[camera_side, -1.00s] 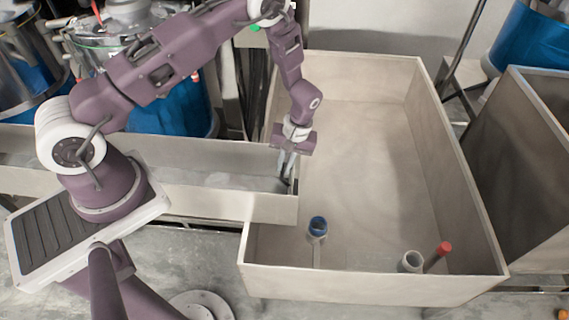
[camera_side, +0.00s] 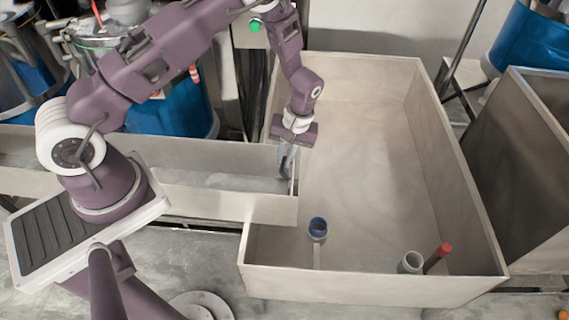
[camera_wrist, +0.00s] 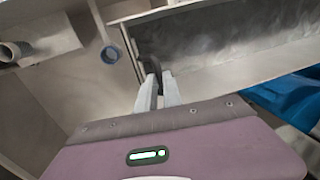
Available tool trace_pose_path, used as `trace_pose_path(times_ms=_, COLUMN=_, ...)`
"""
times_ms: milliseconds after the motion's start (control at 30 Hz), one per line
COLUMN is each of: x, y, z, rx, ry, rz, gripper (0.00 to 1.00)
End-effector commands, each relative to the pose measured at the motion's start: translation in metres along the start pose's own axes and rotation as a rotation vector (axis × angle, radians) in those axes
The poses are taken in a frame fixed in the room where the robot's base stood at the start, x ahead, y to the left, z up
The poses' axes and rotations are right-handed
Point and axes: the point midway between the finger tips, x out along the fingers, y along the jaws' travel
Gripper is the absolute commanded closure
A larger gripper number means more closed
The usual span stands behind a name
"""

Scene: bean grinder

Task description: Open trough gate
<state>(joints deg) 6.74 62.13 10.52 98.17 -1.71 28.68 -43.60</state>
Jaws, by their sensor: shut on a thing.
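The long beige trough (camera_side: 235,207) runs in from the left and ends over the wide bin (camera_side: 375,285). My gripper (camera_side: 285,172) points down at the trough's right end, by the gate. In the wrist view my gripper (camera_wrist: 158,82) has its two pale fingers closed around a dark curved handle (camera_wrist: 152,66) at the trough's end. The trough (camera_wrist: 240,40) fills the upper right of that view, with greyish material inside. The gate panel itself is mostly hidden by the fingers and the trough wall, so I cannot tell how far it is raised.
Blue drums (camera_side: 180,105) stand behind the trough. Another bin (camera_side: 535,150) is at right. The bin's middle is clear.

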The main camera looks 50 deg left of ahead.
Motion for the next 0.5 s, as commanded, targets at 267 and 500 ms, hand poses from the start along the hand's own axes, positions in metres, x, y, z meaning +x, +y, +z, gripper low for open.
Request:
trace_pose_path(times_ms=267, x=-0.023, y=-0.005, z=0.001, rx=0.001, ry=-0.001, rz=-0.001, gripper=1.00)
trace_pose_path(times_ms=500, x=-0.022, y=-0.005, z=0.001, rx=0.001, ry=-0.001, rz=-0.001, gripper=0.80)
